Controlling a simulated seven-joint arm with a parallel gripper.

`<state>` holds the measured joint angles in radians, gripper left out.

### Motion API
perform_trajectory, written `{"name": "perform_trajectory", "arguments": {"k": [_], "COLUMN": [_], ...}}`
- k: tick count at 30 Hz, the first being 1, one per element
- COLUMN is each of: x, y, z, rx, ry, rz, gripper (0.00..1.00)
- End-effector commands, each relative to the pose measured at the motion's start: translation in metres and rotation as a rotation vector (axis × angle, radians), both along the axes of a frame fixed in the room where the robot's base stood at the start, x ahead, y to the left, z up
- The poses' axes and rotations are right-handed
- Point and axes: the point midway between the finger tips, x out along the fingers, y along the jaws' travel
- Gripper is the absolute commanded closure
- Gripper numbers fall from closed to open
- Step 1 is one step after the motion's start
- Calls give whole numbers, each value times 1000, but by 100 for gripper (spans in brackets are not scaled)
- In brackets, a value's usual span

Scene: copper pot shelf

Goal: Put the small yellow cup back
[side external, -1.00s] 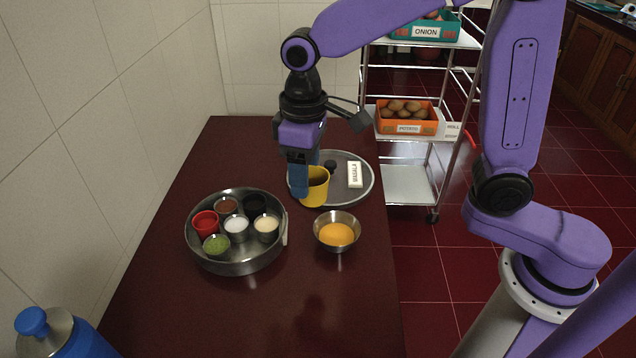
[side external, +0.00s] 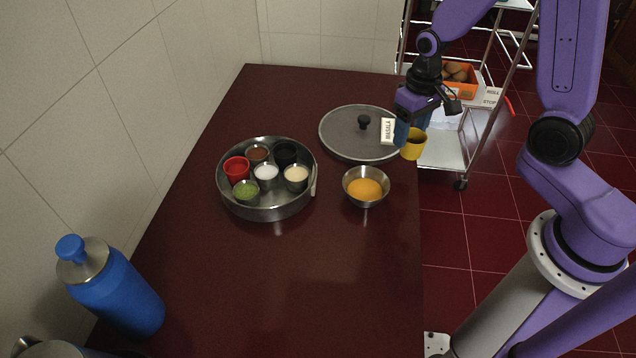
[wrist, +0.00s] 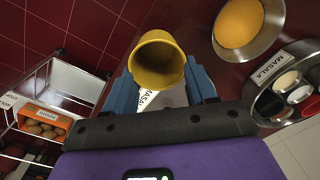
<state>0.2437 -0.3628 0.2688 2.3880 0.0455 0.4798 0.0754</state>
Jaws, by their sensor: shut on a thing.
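My gripper (side external: 404,134) is shut on the small yellow cup (side external: 414,148), holding it in the air by the right edge of the table. In the wrist view the cup (wrist: 157,64) sits between the two blue fingers, its open mouth towards the camera and its inside looking empty. The round steel tray (side external: 268,213) stands left of my gripper. It holds several small cups: red, brown, black, white, cream and green. Bare tray floor shows at the front between the green cup (side external: 246,190) and the cream cup (side external: 296,178).
A steel bowl of orange-yellow powder (side external: 366,190) stands between tray and gripper. The round lid (side external: 345,137) with black knob and MASALA label lies behind it. A blue bottle (side external: 115,290) stands front left. A trolley (side external: 450,145) is beyond the right edge. The table front is clear.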

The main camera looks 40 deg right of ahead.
Motion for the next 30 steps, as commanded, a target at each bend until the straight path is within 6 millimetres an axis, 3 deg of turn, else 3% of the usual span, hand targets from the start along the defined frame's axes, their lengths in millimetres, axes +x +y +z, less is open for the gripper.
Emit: {"name": "perform_trajectory", "arguments": {"k": [5,9,15,18,24,30], "x": [7,8,-6,-15,-25,-8], "y": [39,95,170,196,222,237], "z": [12,29,56,66,75,65], "rx": [2,3,3,3,1,0], "ry": [-6,-9,-7,-8,-5,-2], "rz": [93,221,393,454,516,520], "gripper": [78,78,78,78,78,78]}}
